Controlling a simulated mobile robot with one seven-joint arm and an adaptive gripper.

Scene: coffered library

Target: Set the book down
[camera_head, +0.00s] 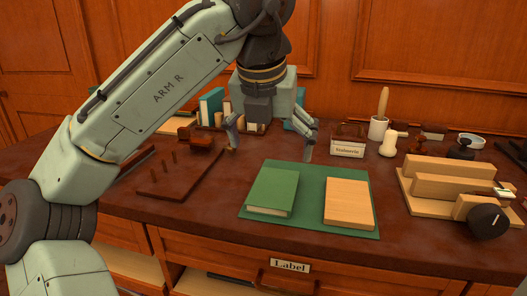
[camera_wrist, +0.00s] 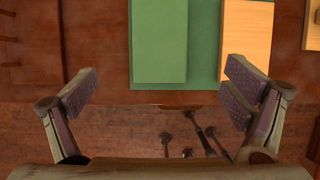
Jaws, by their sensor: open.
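A green book (camera_head: 273,192) lies flat on the left part of a green mat (camera_head: 313,178) near the front of the desk. A pale wooden board (camera_head: 348,203) lies beside it on the mat's right part. My gripper (camera_head: 268,142) is open and empty, above the desk and apart from the book. In the wrist view the book (camera_wrist: 159,40) lies beyond the gap between my open fingers (camera_wrist: 157,95), and nothing is between the fingertips.
A wooden pegged stand (camera_head: 172,180) is left of the mat. Upright books (camera_head: 211,105) stand behind my gripper. A labelled box (camera_head: 347,142), a white mortar-like cup (camera_head: 378,128) and wooden blocks (camera_head: 455,187) are to the right. The desk's front edge lies just before the mat.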

